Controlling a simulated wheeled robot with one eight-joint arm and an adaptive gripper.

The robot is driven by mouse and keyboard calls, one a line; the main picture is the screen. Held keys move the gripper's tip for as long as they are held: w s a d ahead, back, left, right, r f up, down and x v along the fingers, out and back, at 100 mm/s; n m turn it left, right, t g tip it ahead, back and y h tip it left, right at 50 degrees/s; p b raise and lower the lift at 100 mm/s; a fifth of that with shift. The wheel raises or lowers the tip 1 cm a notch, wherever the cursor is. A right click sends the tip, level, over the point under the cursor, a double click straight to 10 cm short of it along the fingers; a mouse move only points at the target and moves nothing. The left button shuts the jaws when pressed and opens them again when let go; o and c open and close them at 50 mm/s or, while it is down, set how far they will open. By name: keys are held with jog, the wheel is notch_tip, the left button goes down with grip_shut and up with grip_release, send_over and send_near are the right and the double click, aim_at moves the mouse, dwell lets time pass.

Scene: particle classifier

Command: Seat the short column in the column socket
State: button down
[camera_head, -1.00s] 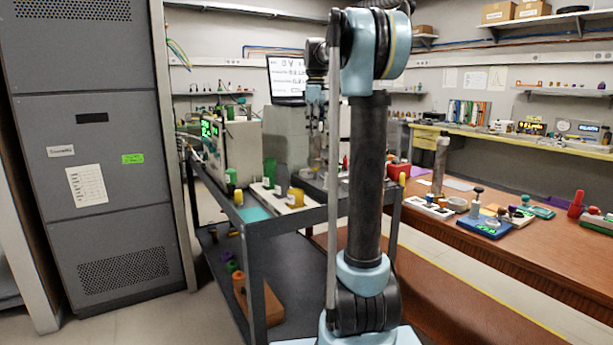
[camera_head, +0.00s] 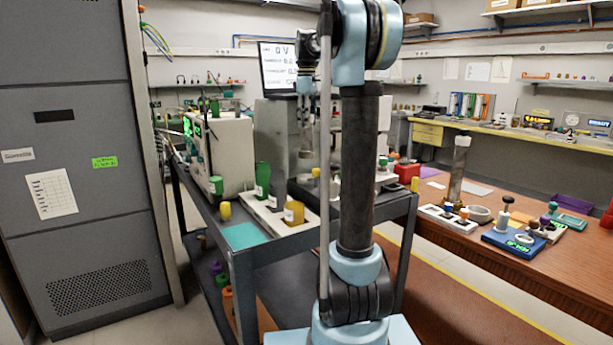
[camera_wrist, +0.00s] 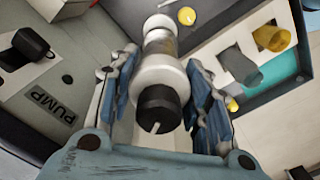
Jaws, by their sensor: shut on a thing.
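In the wrist view my gripper (camera_wrist: 160,60) is shut on a pale column (camera_wrist: 158,72) with a black end cap; its fingers lie on both sides of it. In the head view my gripper (camera_head: 306,88) is beyond my arm, above the cart, and the column (camera_head: 306,135) hangs roughly upright below it, small and hard to make out. A dark plate marked PUMP (camera_wrist: 50,105) lies to the left of the column in the wrist view. I cannot pick out the column socket in either view.
The cart (camera_head: 300,248) carries a grey-white instrument (camera_head: 232,150), a white rack (camera_head: 275,222) with green, grey and yellow vessels, and a teal mat (camera_head: 246,236). The brown bench (camera_head: 560,262) at right holds several small items.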

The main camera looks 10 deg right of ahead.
aim_at(307, 144)
notch_tip(307, 144, down, 4)
jog(key=shift+w+f, duration=0.15)
jog(key=shift+f, duration=2.7)
jog(key=c, duration=0.9)
grip_release()
jog(key=shift+f, duration=0.1)
jog(key=shift+o, duration=0.2)
notch_tip(307, 144, up, 12)
jog(key=shift+r, duration=0.1)
